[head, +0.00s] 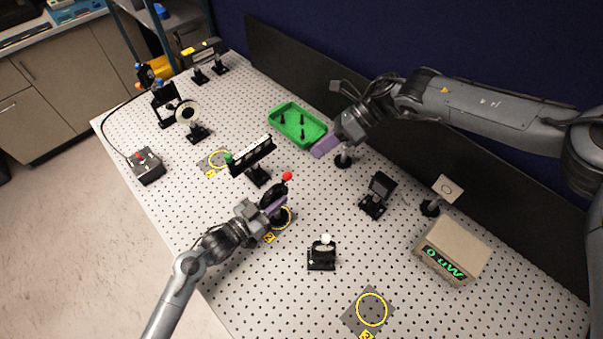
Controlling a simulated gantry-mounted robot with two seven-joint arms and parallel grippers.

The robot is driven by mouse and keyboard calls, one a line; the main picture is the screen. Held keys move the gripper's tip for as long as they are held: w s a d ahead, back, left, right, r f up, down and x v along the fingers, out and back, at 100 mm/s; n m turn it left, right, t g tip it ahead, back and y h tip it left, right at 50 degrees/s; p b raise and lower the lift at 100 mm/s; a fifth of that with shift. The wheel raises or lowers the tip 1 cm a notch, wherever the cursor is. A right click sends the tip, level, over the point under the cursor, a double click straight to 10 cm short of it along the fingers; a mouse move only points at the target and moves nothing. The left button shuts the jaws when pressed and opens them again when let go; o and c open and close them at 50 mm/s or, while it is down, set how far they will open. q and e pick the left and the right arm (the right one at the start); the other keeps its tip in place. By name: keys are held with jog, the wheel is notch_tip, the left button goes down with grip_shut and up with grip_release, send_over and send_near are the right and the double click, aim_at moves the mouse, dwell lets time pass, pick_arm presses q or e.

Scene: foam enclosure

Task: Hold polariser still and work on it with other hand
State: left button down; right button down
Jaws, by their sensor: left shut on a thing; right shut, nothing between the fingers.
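The polariser looks to be the dark round mount (269,194) with a red-tipped lever (287,176). It stands at the yellow-ringed spot (290,217) near the middle of the table. My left gripper (276,204) reaches in from the lower left and is shut on this mount; its purple fingers partly hide the post and base. My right gripper (322,149) is shut and empty at the upper middle, beside the green tray (283,112). It is well apart from the polariser.
A rail-like mount (250,155) stands just behind the polariser. A white-knobbed mount (322,255), a dark tilted mount (378,193) and a beige meter box (455,250) stand to the right. A black panel (300,75) borders the back. The front right has free room.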

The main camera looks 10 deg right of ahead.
jog(key=d+n+y, duration=0.3)
jog(key=d+n, duration=0.2)
jog(key=n, duration=0.2)
jog(key=m+t+y, duration=0.1)
send_near(291, 177)
jog(key=a+f, duration=0.4)
jog(key=shift+w+a+r, duration=0.1)
jog(key=shift+a+r, duration=0.05)
jog(key=shift+a, duration=0.25)
jog(key=shift+w+a+r, duration=0.1)
jog(key=shift+a, duration=0.3)
jog(key=shift+r+t, duration=0.15)
jog(key=shift+t, duration=0.15)
jog(key=shift+s+a+r+h, duration=0.1)
jog(key=shift+a+r+h, duration=0.05)
jog(key=shift+h, duration=0.15)
